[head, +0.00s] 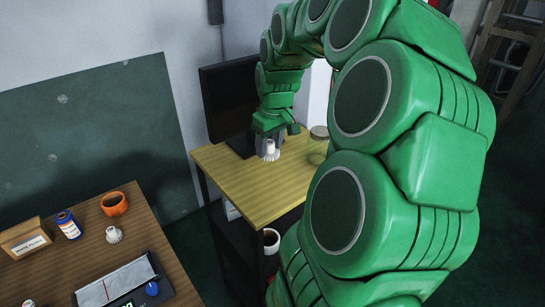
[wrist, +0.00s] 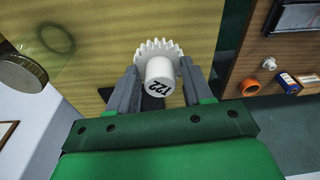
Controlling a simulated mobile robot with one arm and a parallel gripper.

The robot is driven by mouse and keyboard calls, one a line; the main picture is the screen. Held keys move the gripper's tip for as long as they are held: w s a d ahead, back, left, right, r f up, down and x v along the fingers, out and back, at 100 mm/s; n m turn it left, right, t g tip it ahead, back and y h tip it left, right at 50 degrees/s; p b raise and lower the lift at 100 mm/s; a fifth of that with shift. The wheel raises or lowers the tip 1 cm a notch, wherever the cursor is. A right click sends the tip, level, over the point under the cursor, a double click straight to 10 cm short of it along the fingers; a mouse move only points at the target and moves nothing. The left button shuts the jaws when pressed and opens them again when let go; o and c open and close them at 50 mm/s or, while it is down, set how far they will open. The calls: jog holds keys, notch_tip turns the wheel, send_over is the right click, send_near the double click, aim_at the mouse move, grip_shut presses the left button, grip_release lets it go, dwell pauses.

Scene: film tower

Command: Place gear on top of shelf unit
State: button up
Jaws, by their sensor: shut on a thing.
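A white toothed gear (wrist: 160,72) with a round hub marked "122" sits between the two grey fingers of my gripper (wrist: 158,88) in the wrist view. My gripper (head: 272,132) is shut on it. In the head view the gear (head: 268,150) shows under my gripper, over the yellow wooden top of the shelf unit (head: 230,180). I cannot tell whether it touches that top, which fills much of the wrist view (wrist: 110,25). The shelf unit has a dark frame, partly hidden by my arm.
On the shelf top are a black monitor (head: 232,100) behind and a glass jar (head: 318,143) to the right. A mug (head: 271,240) is on a lower shelf.

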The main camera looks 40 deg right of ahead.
jog(key=s+d+r, duration=0.1)
jog(key=s+d, duration=0.3)
send_over(283, 158)
jog(key=s, duration=0.1)
jog(key=shift+m, duration=0.4)
jog(key=f, duration=0.9)
jog(key=shift+s+a+f, duration=0.1)
jog(key=shift+a, duration=0.1)
jog(key=shift+w+d+f, duration=0.15)
jog(key=shift+w+f, duration=0.05)
jog(key=shift+f, duration=1.55)
jog(key=shift+f, duration=0.1)
jog(key=o, duration=1)
jog(key=shift+o, duration=0.2)
